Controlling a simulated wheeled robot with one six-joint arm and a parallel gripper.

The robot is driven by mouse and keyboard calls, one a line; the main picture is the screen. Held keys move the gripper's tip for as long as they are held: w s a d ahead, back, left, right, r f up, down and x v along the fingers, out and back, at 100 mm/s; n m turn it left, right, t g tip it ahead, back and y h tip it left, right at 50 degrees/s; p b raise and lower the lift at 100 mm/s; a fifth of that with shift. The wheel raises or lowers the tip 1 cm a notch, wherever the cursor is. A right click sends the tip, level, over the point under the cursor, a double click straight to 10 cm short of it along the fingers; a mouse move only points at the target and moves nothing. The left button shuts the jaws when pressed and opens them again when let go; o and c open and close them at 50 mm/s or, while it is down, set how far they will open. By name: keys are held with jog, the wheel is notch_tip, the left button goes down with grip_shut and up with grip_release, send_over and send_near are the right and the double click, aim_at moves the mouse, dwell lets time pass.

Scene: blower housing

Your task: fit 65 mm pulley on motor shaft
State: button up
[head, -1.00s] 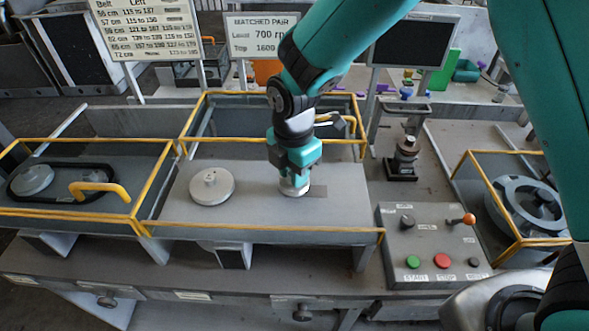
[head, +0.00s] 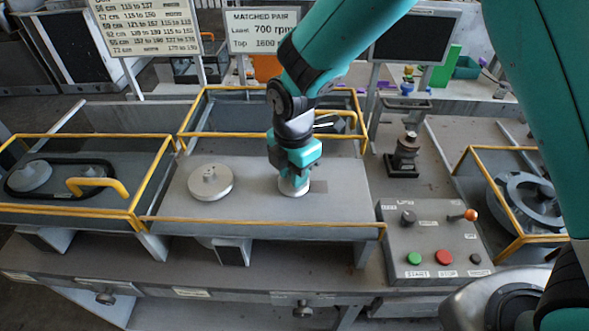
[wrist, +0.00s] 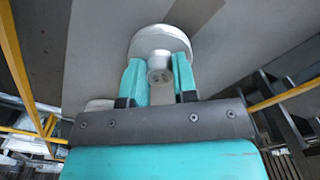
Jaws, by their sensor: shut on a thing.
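A small pale grey pulley (head: 293,188) is at the right part of the grey guarded deck (head: 250,215). My gripper (head: 294,174) points down over it. In the wrist view my gripper (wrist: 160,80) has its two teal fingers shut on the hub of the pulley (wrist: 160,40), whose disc lies beyond the fingertips.
Yellow rails (head: 260,225) edge the deck. A dark vertical fixture (head: 405,155) stands behind the box.

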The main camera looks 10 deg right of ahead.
jog(key=o, duration=1)
jog(key=shift+r+p, duration=3.05)
jog(key=shift+r, duration=0.75)
